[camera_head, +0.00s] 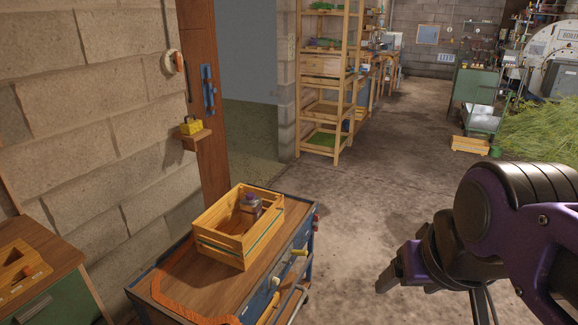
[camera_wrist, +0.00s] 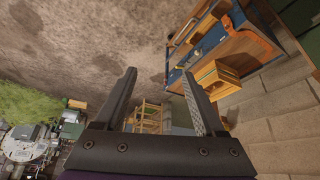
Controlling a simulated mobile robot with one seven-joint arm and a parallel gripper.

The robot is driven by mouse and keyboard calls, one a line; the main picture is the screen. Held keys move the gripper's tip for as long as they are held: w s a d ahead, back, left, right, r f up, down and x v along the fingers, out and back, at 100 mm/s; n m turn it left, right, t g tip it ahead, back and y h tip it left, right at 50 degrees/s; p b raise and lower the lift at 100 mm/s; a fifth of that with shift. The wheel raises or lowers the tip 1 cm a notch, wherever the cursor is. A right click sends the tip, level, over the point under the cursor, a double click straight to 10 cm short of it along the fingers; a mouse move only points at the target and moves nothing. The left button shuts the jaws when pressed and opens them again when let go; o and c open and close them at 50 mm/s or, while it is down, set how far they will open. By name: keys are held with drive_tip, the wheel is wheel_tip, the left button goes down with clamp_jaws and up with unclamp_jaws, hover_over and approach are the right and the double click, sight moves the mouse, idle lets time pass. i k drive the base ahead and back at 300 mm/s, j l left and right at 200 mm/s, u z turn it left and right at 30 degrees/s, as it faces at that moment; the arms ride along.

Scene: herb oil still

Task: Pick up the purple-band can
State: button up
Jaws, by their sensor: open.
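A small grey can with a purple band (camera_head: 251,204) stands in a wooden slatted crate (camera_head: 221,246) on the cart, in the head view. The crate walls hide its lower part. The crate also shows in the wrist view (camera_wrist: 217,78), where I cannot make out the can. My gripper (camera_wrist: 158,72) is open and empty, its two fingers spread apart in the wrist view. In the head view my gripper (camera_head: 398,272) is over the floor, to the right of the cart and well apart from the crate.
The cart (camera_head: 178,272) has a wooden top, with an orange-brown strip at its front and tools on its right side. A block wall (camera_head: 90,110) rises at left, with a small shelf (camera_head: 194,138) holding a yellow box. The concrete floor (camera_head: 365,180) right of the cart is clear.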

sight(251, 211)
drive_tip(key=u, duration=0.8)
drive_tip(key=i+l+u, duration=0.2)
drive_tip(key=u, duration=0.25)
drive_tip(key=i+l+u, duration=0.1)
drive_tip(key=l+u, duration=0.35)
drive_tip(key=i+l+u, duration=0.2)
drive_tip(key=l, duration=0.15)
drive_tip(key=l+u, duration=0.35)
drive_tip(key=l, duration=0.85)
drive_tip(key=k+l+u, duration=0.1)
drive_tip(key=l, duration=0.25)
drive_tip(key=k+l+u, duration=0.1)
drive_tip(key=l, duration=0.3)
drive_tip(key=k+l+u, duration=0.1)
drive_tip(key=l, duration=0.25)
drive_tip(key=i+j+z, duration=0.3)
drive_tip(key=j, duration=0.3)
drive_tip(key=i, duration=0.1)
